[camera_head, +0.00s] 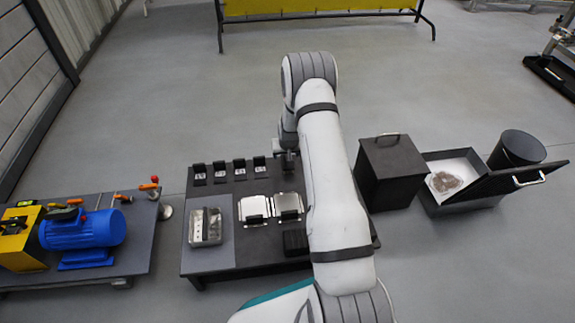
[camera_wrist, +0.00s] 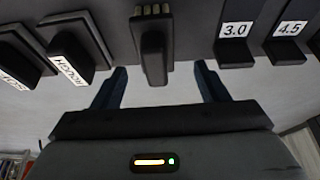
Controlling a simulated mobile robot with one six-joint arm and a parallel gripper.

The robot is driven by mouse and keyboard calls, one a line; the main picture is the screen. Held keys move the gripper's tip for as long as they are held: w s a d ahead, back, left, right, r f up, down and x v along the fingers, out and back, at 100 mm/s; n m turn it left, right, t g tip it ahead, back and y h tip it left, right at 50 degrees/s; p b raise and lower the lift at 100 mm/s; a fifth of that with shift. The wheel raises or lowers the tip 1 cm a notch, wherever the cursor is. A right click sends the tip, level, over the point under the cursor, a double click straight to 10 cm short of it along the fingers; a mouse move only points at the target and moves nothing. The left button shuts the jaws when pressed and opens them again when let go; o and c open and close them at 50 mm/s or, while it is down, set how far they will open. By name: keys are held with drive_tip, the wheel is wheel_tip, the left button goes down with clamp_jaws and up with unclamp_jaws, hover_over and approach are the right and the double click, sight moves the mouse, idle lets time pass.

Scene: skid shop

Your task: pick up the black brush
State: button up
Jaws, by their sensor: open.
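The black brush (camera_wrist: 153,45) is in the upper middle of the wrist view, with a dark handle and a short row of tan bristles at its far end. It stands out toward the camera from a dark grey surface. My gripper (camera_wrist: 161,70) is open, with one finger on each side of the brush's handle and a clear gap to both. In the head view my gripper (camera_head: 288,160) is at the back of the dark table, partly hidden by my arm. I cannot make out the brush in the head view.
Black labelled blocks flank the brush: one marked ROUGH (camera_wrist: 75,55), others marked 3.0 (camera_wrist: 236,45) and 4.5 (camera_wrist: 287,45). The dark table (camera_head: 225,261) holds a metal tray (camera_head: 205,227) and silver plates (camera_head: 254,208). A black bin (camera_head: 391,172) stands right.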

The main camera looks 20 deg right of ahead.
sight(287, 158)
drive_tip(key=b+x, duration=0.1)
drive_tip(key=x, duration=0.1)
drive_tip(key=b+x, duration=0.1)
drive_tip(key=x, duration=0.1)
drive_tip(key=shift+d+f+b, duration=0.25)
drive_tip(key=shift+f+b, duration=0.05)
drive_tip(key=shift+b, duration=0.05)
drive_tip(key=shift+r, duration=0.1)
drive_tip(key=shift+c, duration=0.2)
drive_tip(key=c, duration=1.1)
